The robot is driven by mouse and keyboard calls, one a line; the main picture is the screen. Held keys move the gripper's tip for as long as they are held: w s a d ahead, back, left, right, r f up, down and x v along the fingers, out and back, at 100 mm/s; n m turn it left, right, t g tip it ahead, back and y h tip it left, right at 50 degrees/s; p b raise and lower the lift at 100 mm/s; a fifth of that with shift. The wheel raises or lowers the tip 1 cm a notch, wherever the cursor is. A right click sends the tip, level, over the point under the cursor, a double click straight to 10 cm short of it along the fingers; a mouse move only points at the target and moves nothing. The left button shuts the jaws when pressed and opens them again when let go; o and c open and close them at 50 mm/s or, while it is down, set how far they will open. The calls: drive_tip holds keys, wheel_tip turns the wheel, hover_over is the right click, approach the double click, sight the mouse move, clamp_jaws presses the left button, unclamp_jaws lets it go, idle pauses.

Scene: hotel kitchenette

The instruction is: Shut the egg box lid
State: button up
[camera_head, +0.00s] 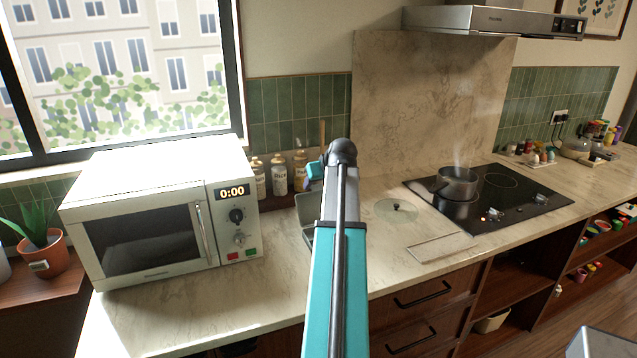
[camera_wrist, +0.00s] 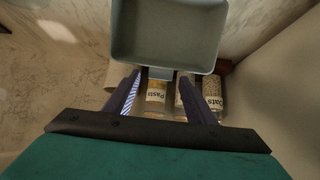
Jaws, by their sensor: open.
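The egg box (camera_head: 307,208) is a grey-green box on the counter to the right of the microwave. My arm hides much of it in the head view. In the wrist view a shallow, hollow grey-green part of it (camera_wrist: 168,32) fills the top middle, its inside facing the camera. I cannot tell for sure whether this is the lid. My gripper (camera_wrist: 160,76) is open, its two dark fingers apart just below that part's near edge. Nothing is clearly held between them, and contact cannot be made out. The fingers are not clear in the head view.
The microwave (camera_head: 150,215) stands close on the left. Labelled jars (camera_head: 279,174) line the wall behind. A round glass lid (camera_head: 396,208) lies to the right, before the hob (camera_head: 500,200) with a steaming pot (camera_head: 457,184). The counter's front left is clear.

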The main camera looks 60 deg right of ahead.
drive_tip(key=shift+w+d+f, duration=0.15)
drive_tip(key=shift+w+f, duration=0.05)
drive_tip(key=shift+f, duration=0.1)
